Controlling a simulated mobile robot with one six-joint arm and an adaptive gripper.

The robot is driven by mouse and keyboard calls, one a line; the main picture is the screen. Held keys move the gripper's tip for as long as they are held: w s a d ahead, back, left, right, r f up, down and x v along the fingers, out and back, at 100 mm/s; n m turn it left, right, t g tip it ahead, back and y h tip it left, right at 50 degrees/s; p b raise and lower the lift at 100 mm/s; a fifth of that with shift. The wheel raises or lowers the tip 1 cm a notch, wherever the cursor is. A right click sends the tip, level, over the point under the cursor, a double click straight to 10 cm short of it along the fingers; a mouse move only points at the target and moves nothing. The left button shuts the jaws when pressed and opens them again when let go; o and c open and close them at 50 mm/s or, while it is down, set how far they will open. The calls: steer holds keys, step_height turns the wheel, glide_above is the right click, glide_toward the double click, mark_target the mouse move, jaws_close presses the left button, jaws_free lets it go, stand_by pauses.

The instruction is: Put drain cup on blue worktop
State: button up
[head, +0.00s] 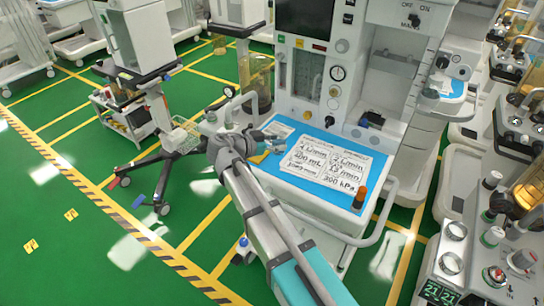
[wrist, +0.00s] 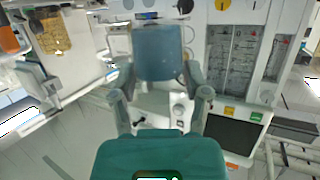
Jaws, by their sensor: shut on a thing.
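My gripper (wrist: 160,80) is shut on a blue-grey, partly see-through cup, the drain cup (wrist: 158,52), with one finger on each side of it. In the head view my gripper (head: 268,143) is at the back left part of the blue worktop (head: 330,205). There the cup is small and largely hidden by the fingers, and I cannot tell whether it touches the surface. The worktop is on the front of the central white anaesthesia cart, partly covered by printed white cards (head: 325,163).
An amber bottle (head: 359,197) stands at the worktop's right front corner. A white rail (head: 375,232) runs around the cart's front. The cart's upright face with a gauge (head: 337,73) rises behind. Bare blue strips show around the cards. Other carts crowd the right side.

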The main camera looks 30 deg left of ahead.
steer(key=shift+w+a+f+b, duration=0.4)
steer(key=shift+w+f+b, duration=0.1)
steer(key=shift+f, duration=0.2)
steer(key=shift+w+a+f+b, duration=0.4)
steer(key=shift+f+b, duration=0.1)
steer(key=shift+f, duration=0.15)
steer(key=shift+f, duration=0.1)
steer(key=shift+w+a+f+b, duration=0.2)
steer(key=shift+w+f+b, duration=0.1)
steer(key=shift+f+b, duration=0.25)
step_height(320, 180, down, 3)
steer(key=b, duration=0.3)
steer(key=shift+r, duration=0.1)
steer(key=o, duration=0.9)
steer(key=shift+o, duration=0.2)
